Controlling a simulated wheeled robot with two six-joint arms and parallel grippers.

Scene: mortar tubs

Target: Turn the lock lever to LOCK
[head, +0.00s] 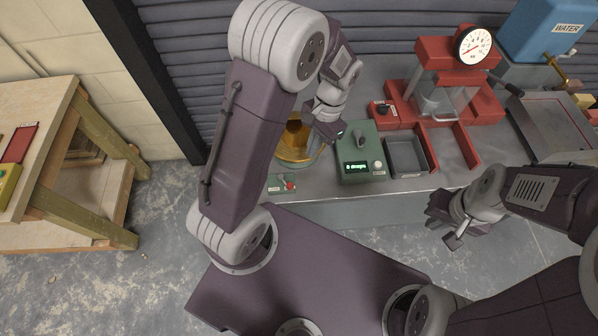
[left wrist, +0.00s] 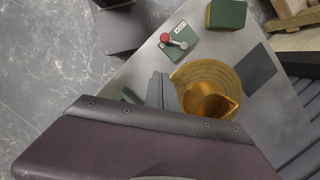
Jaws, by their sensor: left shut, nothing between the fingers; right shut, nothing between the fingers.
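The lock lever (head: 289,185) has a red knob and sits on a small green plate at the bench's front edge, left of the green control box. In the left wrist view the lever (left wrist: 172,41) shows its red knob beside a grey pivot, with a small white label on the plate. My left gripper (head: 326,130) is shut and empty above the bench, beside the amber tub and apart from the lever. Its grey fingers (left wrist: 160,88) show in the left wrist view. My right gripper (head: 446,226) is shut and empty in front of the bench.
The amber tub (head: 290,152) stands behind the lever, partly hidden by my left arm. The green control box (head: 358,166) with a lit display, a grey bin (head: 406,155) and a red press (head: 424,62) stand to the right. A wooden table (head: 55,110) is at far left.

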